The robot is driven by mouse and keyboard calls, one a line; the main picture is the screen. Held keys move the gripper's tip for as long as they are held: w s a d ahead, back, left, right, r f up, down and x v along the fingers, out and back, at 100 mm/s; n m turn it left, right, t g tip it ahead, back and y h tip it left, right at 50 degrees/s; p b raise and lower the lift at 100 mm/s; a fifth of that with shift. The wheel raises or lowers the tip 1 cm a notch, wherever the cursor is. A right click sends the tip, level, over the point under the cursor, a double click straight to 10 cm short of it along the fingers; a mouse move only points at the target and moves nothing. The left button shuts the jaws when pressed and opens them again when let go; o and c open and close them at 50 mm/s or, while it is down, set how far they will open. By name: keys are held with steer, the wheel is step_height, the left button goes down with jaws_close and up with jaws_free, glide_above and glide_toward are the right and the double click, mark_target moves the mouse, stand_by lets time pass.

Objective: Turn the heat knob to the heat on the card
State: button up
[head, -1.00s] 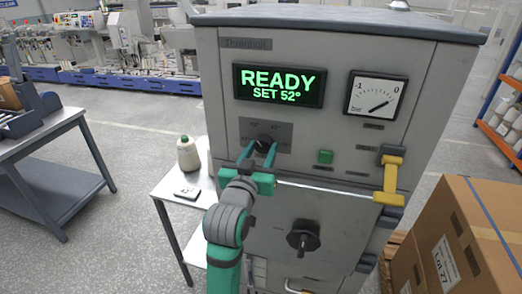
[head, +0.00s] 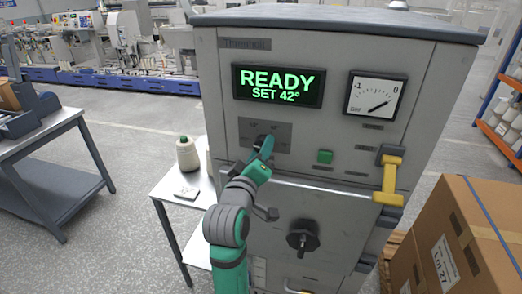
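The grey oven-like cabinet (head: 340,150) has a lit display (head: 277,86) reading READY, SET 42°. The dark heat knob (head: 256,140) sits on a small panel below the display, mostly hidden by my gripper. My gripper (head: 265,147) is at the knob, rolled so that its fingers overlap edge-on, and appears shut on it. A small white card (head: 187,192) lies on the side table, left of the cabinet. Its print is too small to read surely.
A green button (head: 325,157), a yellow handle (head: 390,178) and a black door knob (head: 302,238) are on the cabinet front. A cardboard box (head: 455,240) stands at right.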

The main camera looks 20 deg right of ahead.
steer(key=shift+a+n, duration=0.25)
steer(key=shift+n, duration=0.45)
steer(key=shift+d, duration=0.1)
steer(key=o, duration=1)
steer(key=shift+d, duration=0.1)
steer(key=shift+o, duration=0.2)
steer(key=v, duration=1.1)
steer(key=shift+w, duration=0.1)
